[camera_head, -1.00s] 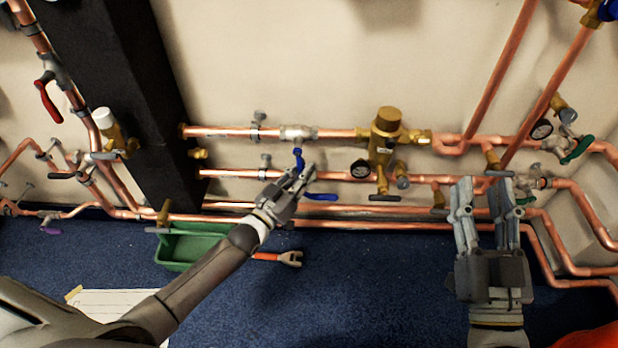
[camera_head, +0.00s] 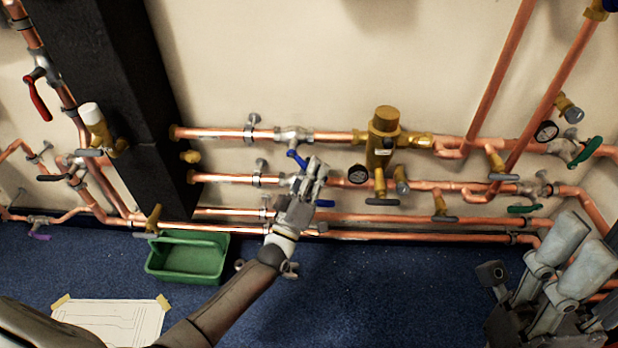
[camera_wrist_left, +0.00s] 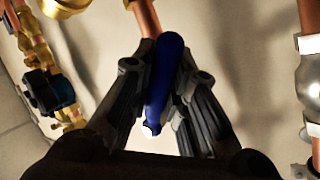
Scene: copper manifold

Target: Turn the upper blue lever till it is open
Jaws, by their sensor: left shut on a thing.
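The upper blue lever (camera_head: 296,158) hangs from a silver valve on the upper copper pipe, slanting down to the right. It also shows in the left wrist view (camera_wrist_left: 167,75), between the two dark fingers. My left gripper (camera_head: 315,168) is shut on this lever near its lower end. The lower blue lever (camera_head: 325,203) shows just below my left gripper, partly hidden by it. My right gripper (camera_head: 572,245) is at the lower right, away from the levers, its fingers apart and empty.
A brass fitting with a gauge (camera_head: 383,145) stands right of the levers. A black column (camera_head: 120,90) rises at the left. A green bin (camera_head: 187,262) and a paper sheet (camera_head: 115,320) lie on the blue floor. A green lever (camera_head: 586,151) is at the right.

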